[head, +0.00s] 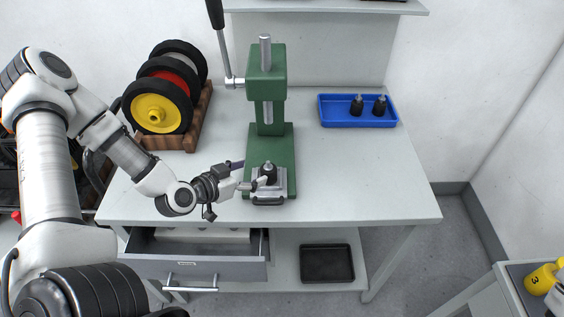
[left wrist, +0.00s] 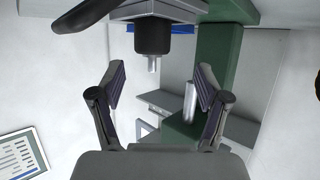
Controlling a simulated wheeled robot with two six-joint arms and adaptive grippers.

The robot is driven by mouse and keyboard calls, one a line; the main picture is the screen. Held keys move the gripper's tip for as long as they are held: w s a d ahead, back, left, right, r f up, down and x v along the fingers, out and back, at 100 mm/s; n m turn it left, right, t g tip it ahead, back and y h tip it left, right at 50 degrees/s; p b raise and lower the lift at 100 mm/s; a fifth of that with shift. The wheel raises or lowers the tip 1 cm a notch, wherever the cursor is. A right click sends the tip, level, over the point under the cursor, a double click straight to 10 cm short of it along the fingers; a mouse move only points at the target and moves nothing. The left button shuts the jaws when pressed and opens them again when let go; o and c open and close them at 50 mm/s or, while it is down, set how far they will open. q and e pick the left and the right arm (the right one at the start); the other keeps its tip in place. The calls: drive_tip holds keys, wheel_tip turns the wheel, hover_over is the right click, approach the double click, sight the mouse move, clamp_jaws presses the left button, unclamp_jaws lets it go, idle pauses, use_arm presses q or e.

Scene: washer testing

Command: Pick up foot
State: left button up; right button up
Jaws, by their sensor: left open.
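A black foot (head: 269,172) with a metal stud on top stands upright in a silver fixture (head: 257,190) on the base of the green press (head: 283,142). My left gripper (head: 253,177) is just left of the foot, with its fingers spread. In the left wrist view, which is upside down, the foot (left wrist: 153,38) shows beyond and between the open fingertips (left wrist: 158,75), with its stud pointing down. Two more black feet (head: 357,105) (head: 380,106) stand in the blue tray. My right gripper is not in view.
The blue tray (head: 340,122) sits at the table's back right. A wooden rack (head: 200,118) holds several wheels at the back left. The press's lever and column rise behind the foot. An open drawer (head: 195,265) juts out below the table (head: 370,190). The table's right side is clear.

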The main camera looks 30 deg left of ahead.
sight(265, 170)
use_arm(q)
drive_tip(key=shift+w+d+f+b, duration=0.2)
drive_tip(key=shift+w+f+b, duration=0.15)
drive_tip(key=shift+w, duration=0.1)
drive_tip(key=shift+d+r, duration=0.15)
drive_tip(key=shift+d, duration=0.1)
drive_tip(key=x, duration=0.5)
drive_tip(key=shift+w+d, duration=0.25)
drive_tip(key=shift+s, duration=0.15)
drive_tip(key=shift+a, duration=0.1)
drive_tip(key=c, duration=1.3)
